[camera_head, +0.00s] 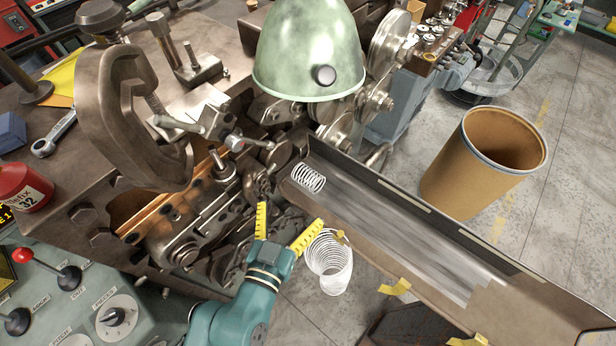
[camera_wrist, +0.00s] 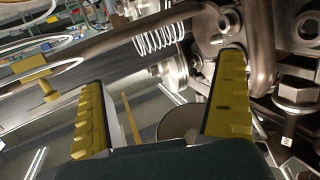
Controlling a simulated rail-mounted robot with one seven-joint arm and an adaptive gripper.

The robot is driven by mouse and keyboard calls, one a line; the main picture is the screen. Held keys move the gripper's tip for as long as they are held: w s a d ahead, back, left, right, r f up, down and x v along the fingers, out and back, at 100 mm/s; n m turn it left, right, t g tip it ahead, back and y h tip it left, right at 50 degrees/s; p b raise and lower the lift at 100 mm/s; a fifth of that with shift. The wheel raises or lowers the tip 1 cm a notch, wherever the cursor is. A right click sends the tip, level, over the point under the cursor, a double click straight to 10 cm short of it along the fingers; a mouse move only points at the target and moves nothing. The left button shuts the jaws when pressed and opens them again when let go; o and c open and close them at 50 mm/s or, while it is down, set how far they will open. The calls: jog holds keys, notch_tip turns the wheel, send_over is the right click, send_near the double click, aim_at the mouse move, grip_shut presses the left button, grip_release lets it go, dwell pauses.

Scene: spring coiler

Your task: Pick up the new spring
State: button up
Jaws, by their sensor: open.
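A small white coil spring (camera_head: 308,178) lies at the upper end of the metal chute (camera_head: 400,228), close to the coiling machine. It also shows in the wrist view (camera_wrist: 160,40), beyond and between my fingers.
The coiling machine (camera_head: 185,235) with rollers and bolts crowds my gripper's left side. A pale green domed lamp (camera_head: 308,60) overhangs the chute's top. A brown drum (camera_head: 470,175) stands right of the chute. A control panel (camera_head: 65,305) is at lower left. The lower chute is empty.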

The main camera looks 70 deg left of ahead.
aim_at(306, 182)
jog(key=x, duration=1.2)
jog(key=shift+d, duration=0.1)
jog(key=c, duration=1.1)
